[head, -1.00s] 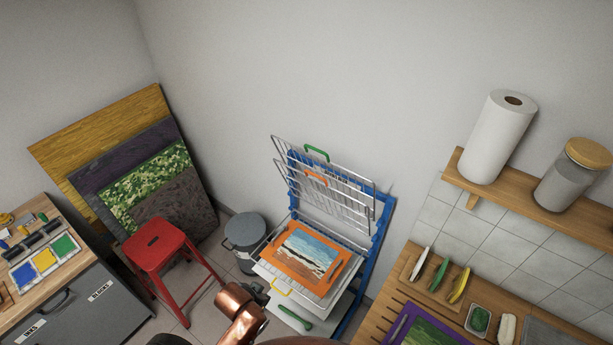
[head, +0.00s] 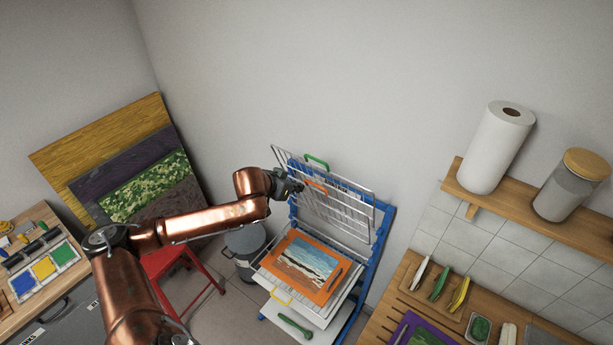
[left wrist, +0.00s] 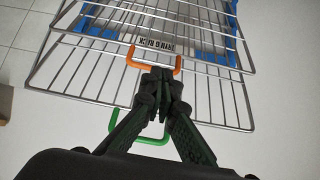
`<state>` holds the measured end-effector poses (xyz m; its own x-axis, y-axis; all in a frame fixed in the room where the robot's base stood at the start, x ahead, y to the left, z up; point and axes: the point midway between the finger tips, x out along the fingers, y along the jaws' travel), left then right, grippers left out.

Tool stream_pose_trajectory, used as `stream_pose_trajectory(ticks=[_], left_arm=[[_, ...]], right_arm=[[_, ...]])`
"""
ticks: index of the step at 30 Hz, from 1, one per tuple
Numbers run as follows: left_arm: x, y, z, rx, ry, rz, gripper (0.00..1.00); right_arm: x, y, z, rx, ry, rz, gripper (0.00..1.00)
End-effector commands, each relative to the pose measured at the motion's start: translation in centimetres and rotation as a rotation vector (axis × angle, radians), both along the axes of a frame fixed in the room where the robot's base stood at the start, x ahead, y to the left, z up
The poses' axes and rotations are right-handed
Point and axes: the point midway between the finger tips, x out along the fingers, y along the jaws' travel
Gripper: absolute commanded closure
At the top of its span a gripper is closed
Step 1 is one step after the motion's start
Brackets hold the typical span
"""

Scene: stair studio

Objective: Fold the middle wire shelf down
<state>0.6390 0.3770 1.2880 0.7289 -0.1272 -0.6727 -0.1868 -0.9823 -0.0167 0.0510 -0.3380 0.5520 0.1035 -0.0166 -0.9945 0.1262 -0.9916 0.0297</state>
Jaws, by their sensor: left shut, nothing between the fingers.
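The blue drying rack (head: 383,222) stands against the wall. Its middle wire shelf (head: 345,210), with an orange handle (head: 318,184), is folded up. The top wire shelf, with a green handle (head: 317,161), is also up behind it. My left gripper (head: 298,188) is shut and empty at the orange handle. In the left wrist view, the fingertips (left wrist: 163,76) overlap the lower edge of the orange handle (left wrist: 153,58); whether they touch it I cannot tell. The green handle (left wrist: 152,138) shows past the fingers, partly hidden. My right gripper is not in view.
A lowered shelf with a yellow handle (head: 280,298) holds an orange-framed painting (head: 305,266). A white board (head: 330,318) with a green tool lies below. A grey bin (head: 245,245) and red stool (head: 200,285) stand left. A wooden counter (head: 385,315) is at right.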

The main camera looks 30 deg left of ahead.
Motion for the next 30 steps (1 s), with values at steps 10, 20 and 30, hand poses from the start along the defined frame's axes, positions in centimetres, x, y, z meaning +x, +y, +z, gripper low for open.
stream_pose_trajectory(ticks=[10,20,30], left_arm=[[2.4,2.0,3.1,-0.026,-0.028,0.048,1.0],[6.7,1.3,-0.5,-0.023,-0.029,0.047,1.0],[8.9,1.0,-2.6,-0.021,-0.03,0.045,1.0]], right_arm=[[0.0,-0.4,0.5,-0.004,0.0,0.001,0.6],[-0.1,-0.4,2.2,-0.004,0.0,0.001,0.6],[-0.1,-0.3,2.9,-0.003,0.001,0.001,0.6]])
